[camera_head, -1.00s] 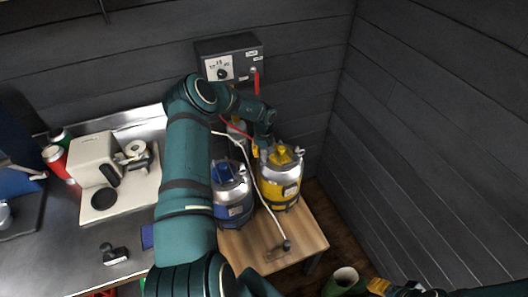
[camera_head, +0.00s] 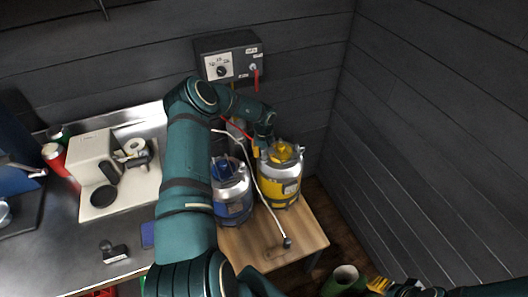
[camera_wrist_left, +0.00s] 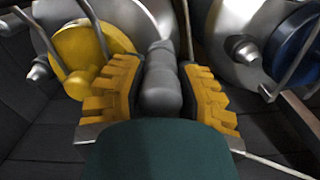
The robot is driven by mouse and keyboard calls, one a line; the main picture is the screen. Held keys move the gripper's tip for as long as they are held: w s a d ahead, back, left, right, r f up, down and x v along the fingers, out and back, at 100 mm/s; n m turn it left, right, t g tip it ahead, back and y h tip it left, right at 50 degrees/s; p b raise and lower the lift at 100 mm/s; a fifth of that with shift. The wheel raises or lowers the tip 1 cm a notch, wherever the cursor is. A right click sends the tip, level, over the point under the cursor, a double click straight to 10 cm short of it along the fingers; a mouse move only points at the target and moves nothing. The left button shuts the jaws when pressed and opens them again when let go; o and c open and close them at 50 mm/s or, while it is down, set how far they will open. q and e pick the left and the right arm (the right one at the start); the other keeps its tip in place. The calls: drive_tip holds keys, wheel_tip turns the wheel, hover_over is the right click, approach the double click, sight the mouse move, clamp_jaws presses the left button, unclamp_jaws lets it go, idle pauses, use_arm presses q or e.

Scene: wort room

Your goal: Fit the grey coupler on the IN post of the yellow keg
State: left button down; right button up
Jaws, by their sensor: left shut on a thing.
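The yellow keg (camera_head: 279,189) stands on the wooden table; its yellow lid also shows at upper left in the left wrist view (camera_wrist_left: 78,52). A small metal post (camera_wrist_left: 41,70) shows on its far-left side there. My left gripper (camera_head: 257,151) is at the upper left edge of this keg, over the side facing the blue keg. In the wrist view it is shut on the grey coupler (camera_wrist_left: 161,85), whose tip points away from the palm. Whether the tip touches a post is hidden. My right gripper (camera_head: 380,286) is at the lower right edge, its jaws unclear.
The blue keg (camera_head: 232,202) stands close on the left. A white hose with a dark end piece (camera_head: 287,242) crosses the wooden table (camera_head: 256,240). A wall panel (camera_head: 228,58) with a red handle is behind. A green cup-like container (camera_head: 346,277) stands front right.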

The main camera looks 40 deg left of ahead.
use_arm(q)
drive_tip(key=shift+f, duration=0.45)
idle(0.3)
idle(0.9)
drive_tip(key=c, duration=0.6)
unclamp_jaws()
drive_tip(key=shift+c, duration=0.2)
drive_tip(key=shift+d, duration=0.1)
drive_tip(key=shift+o, duration=1.4)
drive_tip(key=shift+o, duration=0.4)
drive_tip(key=shift+w+d, duration=0.1)
drive_tip(key=shift+d, duration=0.05)
